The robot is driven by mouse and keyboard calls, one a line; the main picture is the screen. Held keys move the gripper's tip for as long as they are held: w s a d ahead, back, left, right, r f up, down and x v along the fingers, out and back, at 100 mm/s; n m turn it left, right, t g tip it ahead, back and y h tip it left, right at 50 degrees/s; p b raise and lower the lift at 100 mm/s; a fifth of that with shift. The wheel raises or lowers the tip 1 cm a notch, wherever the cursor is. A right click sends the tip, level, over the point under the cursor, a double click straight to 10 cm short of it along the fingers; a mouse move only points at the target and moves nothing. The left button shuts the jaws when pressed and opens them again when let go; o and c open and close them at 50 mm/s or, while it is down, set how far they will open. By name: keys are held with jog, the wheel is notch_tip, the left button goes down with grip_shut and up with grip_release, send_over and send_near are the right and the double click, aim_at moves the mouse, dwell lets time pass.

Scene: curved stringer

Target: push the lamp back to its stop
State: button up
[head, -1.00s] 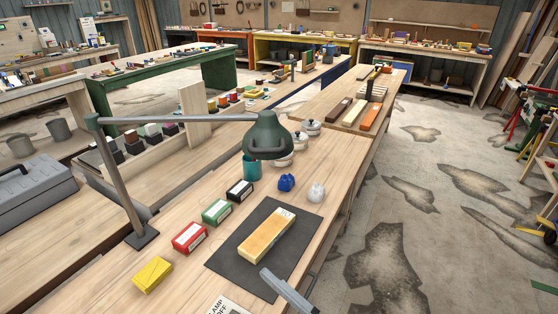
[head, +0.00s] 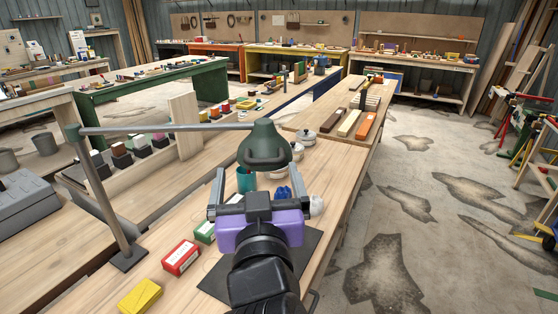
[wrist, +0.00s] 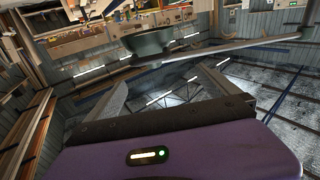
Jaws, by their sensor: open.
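The lamp has a green shade (head: 264,146) on a long grey arm, held by a slanted post on a dark base plate (head: 129,258) at the left of the bench. My gripper (head: 249,178) is open, with its two grey fingers raised just below and in front of the shade, one to each side of it in the head view. I cannot tell whether they touch it. In the wrist view the shade (wrist: 150,42) shows beyond the gap between the fingers (wrist: 165,84), with the lamp arm running off to the right. My wrist hides most of the dark mat and whatever lies on it.
Yellow (head: 140,296), red (head: 181,258) and green (head: 205,231) boxes stand left of my gripper. A teal cup (head: 246,180), a blue lump (head: 283,192) and a whitish lump (head: 316,205) are close around the fingers. Open floor lies to the right.

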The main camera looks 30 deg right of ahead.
aim_at(265, 164)
jog(key=shift+m+g, duration=0.4)
jog(key=x, duration=0.2)
jog(key=d+f+p+x, duration=0.1)
jog(key=x, duration=0.5)
jog(key=shift+s+d+f+p, duration=0.1)
jog(key=shift+s+f+p, duration=0.05)
jog(key=shift+s+p, duration=0.2)
